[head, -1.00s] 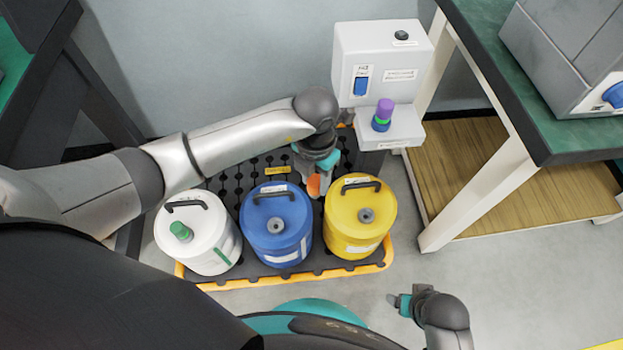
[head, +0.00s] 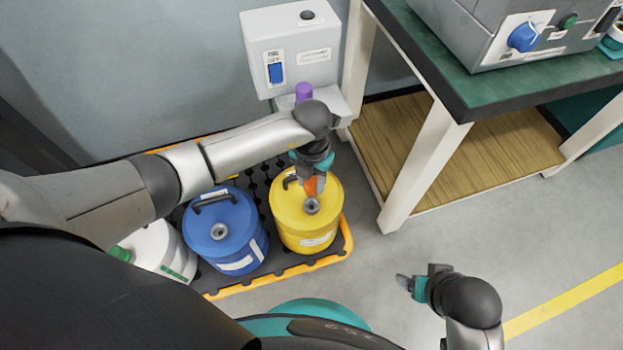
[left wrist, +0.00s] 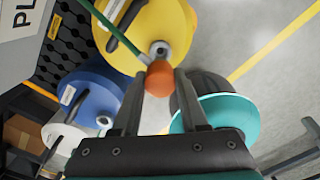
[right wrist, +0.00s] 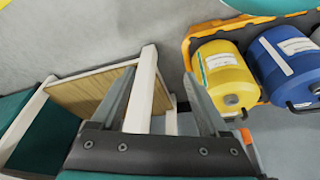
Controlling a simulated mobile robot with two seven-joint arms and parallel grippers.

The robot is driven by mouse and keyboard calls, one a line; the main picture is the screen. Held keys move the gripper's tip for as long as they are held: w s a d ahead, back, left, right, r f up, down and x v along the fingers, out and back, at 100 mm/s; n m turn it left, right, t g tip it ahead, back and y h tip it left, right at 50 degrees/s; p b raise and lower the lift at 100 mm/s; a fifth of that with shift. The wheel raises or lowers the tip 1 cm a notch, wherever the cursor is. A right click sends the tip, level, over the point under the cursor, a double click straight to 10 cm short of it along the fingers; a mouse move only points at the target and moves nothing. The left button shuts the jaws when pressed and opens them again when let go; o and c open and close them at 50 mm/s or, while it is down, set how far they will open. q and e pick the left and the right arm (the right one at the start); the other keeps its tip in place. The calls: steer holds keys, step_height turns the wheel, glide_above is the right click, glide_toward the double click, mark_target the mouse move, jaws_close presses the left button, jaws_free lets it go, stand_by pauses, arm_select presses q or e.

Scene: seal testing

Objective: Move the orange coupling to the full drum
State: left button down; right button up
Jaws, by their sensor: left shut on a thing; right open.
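My left gripper (head: 312,172) is shut on the orange coupling (head: 311,186) and holds it over the yellow drum (head: 290,222), close behind the drum's grey port (head: 312,205). In the left wrist view the coupling (left wrist: 160,79) sits between the fingertips, beside the port (left wrist: 159,49). I cannot tell whether they touch. The blue drum (head: 238,222) has an open port. The white drum (head: 165,250), partly hidden by my body, carries a green coupling (head: 121,253). Which drum is full cannot be told. My right gripper (head: 406,283) is open and empty above the floor.
The drums stand on a black pallet with a yellow-orange rim (head: 278,274). A green-topped bench (head: 440,75) is at right. The floor at front right is clear.

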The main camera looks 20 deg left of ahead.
mark_target(311, 196)
arm_select(q)
steer(key=shift+f+b, duration=0.65)
steer(key=shift+f, duration=0.15)
steer(key=shift+f+b, duration=1)
steer(key=shift+f, duration=0.2)
arm_select(e)
step_height(311, 196, up, 6)
steer(key=w+a+t, duration=0.1)
steer(key=t, duration=0.1)
steer(key=shift+w+a+y, duration=0.25)
steer(key=shift+w+y, duration=0.1)
steer(key=shift+y, duration=0.05)
steer(key=shift+r, duration=0.25)
arm_select(q)
steer(key=shift+f+b, duration=1)
steer(key=shift+f, duration=0.45)
arm_select(e)
steer(key=shift+f, duration=1.1)
arm_select(q)
steer(key=shift+c, duration=1.8)
jaws_free()
step_height(311, 196, up, 15)
steer(key=p, duration=0.8)
steer(key=shift+r, duration=0.15)
arm_select(e)
step_height(311, 196, up, 8)
